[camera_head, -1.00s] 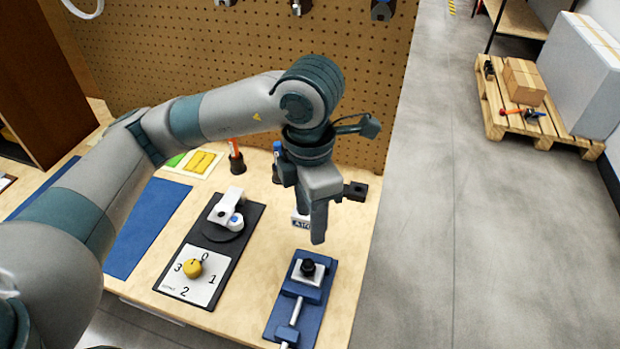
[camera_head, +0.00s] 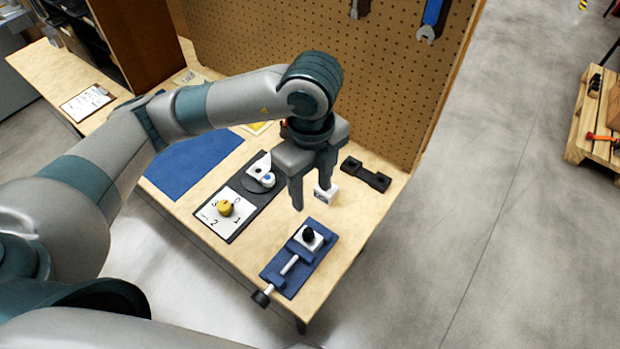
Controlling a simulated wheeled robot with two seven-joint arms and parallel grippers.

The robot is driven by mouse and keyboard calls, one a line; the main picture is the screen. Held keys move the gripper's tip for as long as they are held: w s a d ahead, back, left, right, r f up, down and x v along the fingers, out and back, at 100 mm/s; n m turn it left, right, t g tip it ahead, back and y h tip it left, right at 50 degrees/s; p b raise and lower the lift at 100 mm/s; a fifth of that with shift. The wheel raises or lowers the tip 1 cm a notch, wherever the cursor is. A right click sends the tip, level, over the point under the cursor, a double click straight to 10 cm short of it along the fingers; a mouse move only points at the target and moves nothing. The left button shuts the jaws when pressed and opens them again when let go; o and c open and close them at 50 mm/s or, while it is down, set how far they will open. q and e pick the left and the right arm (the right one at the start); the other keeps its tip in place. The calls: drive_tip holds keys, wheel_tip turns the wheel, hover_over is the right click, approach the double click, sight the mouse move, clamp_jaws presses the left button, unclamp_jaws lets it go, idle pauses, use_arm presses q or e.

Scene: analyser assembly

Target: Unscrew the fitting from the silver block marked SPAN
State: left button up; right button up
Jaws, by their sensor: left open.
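A blue vise (camera_head: 278,277) sits near the front right edge of the bench and holds a small silver block (camera_head: 317,240). A black fitting (camera_head: 309,234) stands upright on top of the block. I cannot read any marking on the block. My left gripper (camera_head: 311,196) points down above and behind the vise. Its two fingers are apart, with nothing between them that I can make out, and it does not touch the fitting. A small white block (camera_head: 327,195) with a dark label shows beside its right finger. My right gripper is not in view.
A dark board with a yellow knob (camera_head: 226,208) on a numbered dial lies left of the vise. A blue mat (camera_head: 190,165) lies farther left. The pegboard (camera_head: 400,80) rises behind.

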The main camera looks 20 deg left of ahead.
sight(310, 232)
use_arm(q)
drive_tip(key=shift+s+a+r+n, duration=0.1)
drive_tip(key=shift+s+n, duration=0.05)
drive_tip(key=shift+n, duration=0.65)
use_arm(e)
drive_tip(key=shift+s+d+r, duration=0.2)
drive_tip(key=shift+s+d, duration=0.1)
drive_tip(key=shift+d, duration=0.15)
use_arm(q)
wheel_tip(310, 232, down, 17)
drive_tip(key=shift+f+p, duration=0.2)
drive_tip(key=shift+p, duration=0.95)
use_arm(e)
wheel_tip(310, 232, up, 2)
